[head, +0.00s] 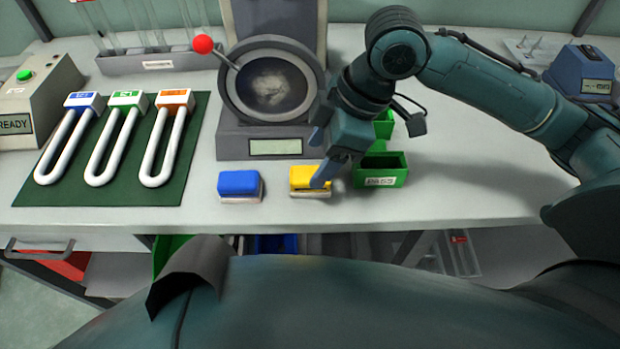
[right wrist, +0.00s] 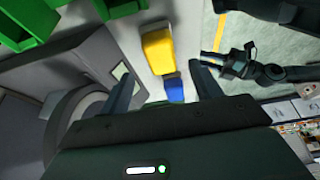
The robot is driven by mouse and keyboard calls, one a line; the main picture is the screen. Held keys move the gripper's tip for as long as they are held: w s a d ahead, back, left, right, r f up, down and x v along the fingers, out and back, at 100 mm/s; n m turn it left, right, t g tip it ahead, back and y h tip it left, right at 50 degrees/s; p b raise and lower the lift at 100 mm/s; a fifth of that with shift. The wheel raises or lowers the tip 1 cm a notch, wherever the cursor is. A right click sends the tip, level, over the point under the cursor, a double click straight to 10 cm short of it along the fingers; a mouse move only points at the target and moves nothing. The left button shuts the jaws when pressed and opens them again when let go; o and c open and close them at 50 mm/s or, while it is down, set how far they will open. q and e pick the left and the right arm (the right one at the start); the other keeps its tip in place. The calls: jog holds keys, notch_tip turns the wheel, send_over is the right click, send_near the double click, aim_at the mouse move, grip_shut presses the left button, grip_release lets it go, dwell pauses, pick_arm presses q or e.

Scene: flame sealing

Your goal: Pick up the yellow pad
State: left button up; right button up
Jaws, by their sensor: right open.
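The yellow pad (head: 310,179) lies on a pale base near the table's front edge, between a blue pad and a green bin. My right gripper (head: 320,160) is open and empty over it, with one finger overlapping the pad's right end in the head view. In the right wrist view, the yellow pad (right wrist: 158,50) shows beyond the two spread fingers (right wrist: 165,88), with the blue pad between them in the picture. Contact cannot be told. What appears to be my left gripper (right wrist: 215,60) is small and dark in the right wrist view; its jaws are unclear.
The blue pad (head: 240,184) sits left of the yellow one. The green bin (head: 382,179) stands close on the right. A grey machine with a round window (head: 268,147) stands behind. A green mat (head: 190,180) with U-shaped tubes is at left.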

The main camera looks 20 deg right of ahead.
aim_at(311, 173)
jog(key=x, duration=0.5)
jog(key=shift+s+d+f+b, duration=0.1)
jog(key=shift+s+f+b, duration=0.05)
jog(key=shift+f+b, duration=0.15)
jog(key=shift+r, duration=0.1)
jog(key=shift+c, duration=0.5)
jog(key=c, duration=1)
notch_tip(311, 173, up, 10)
jog(key=shift+r+p, duration=0.1)
jog(key=shift+p, duration=0.65)
